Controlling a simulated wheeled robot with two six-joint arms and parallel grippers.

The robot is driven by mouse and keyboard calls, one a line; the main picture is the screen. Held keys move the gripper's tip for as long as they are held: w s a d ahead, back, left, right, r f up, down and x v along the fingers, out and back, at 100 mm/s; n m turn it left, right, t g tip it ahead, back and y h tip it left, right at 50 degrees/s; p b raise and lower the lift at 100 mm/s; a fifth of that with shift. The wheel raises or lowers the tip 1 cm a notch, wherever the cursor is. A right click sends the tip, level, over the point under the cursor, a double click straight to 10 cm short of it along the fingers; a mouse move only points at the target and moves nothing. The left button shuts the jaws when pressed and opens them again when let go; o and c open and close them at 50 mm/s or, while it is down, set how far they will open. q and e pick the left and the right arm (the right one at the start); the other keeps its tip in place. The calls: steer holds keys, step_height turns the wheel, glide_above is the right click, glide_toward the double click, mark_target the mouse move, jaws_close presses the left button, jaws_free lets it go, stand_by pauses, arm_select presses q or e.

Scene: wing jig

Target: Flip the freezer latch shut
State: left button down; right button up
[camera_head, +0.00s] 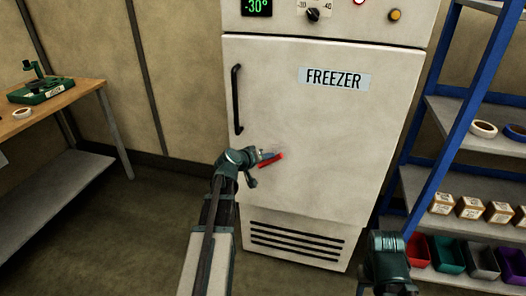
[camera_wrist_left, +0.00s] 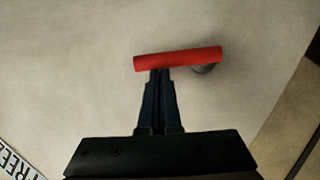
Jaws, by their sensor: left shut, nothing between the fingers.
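The freezer (camera_head: 310,130) is a white upright cabinet with its door closed, a black handle and a FREEZER label. Its red latch lever (camera_head: 271,160) sits low on the left of the door. In the left wrist view the red lever (camera_wrist_left: 178,59) lies almost level across the picture, with a round grey pivot (camera_wrist_left: 205,69) under its right end. My left gripper (camera_head: 262,158) is shut and empty, its tips right at the lever's left part; whether they touch it I cannot tell. My right arm shows at the bottom right of the head view, its fingertips hidden.
A blue shelf rack (camera_head: 437,150) with boxes, tape rolls and coloured bins stands close to the freezer's right. A wooden table (camera_head: 60,107) with a green device is at the left. The floor between table and freezer is clear.

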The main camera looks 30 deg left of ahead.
arm_select(q)
steer(key=shift+w+d+f+m+y, duration=0.15)
steer(key=shift+d+f+m+y, duration=0.15)
steer(key=shift+d+m+y, duration=0.35)
steer(key=shift+w+d+f+m+g+y, duration=0.15)
steer(key=shift+d+f+m+g+y, duration=0.3)
steer(key=shift+d+g, duration=0.05)
steer(key=shift+w+d+f+m+g+y+b, duration=0.1)
steer(key=shift+d+f+m+g+y+b, duration=0.05)
steer(key=shift+d+f+m+y+b, duration=0.3)
steer(key=shift+w+d+f+m+g+y+b, duration=0.15)
steer(key=shift+f+m+y+b, duration=0.1)
steer(key=shift+f+y, duration=0.3)
steer(key=shift+s+f, duration=0.1)
steer(key=shift+d, duration=0.1)
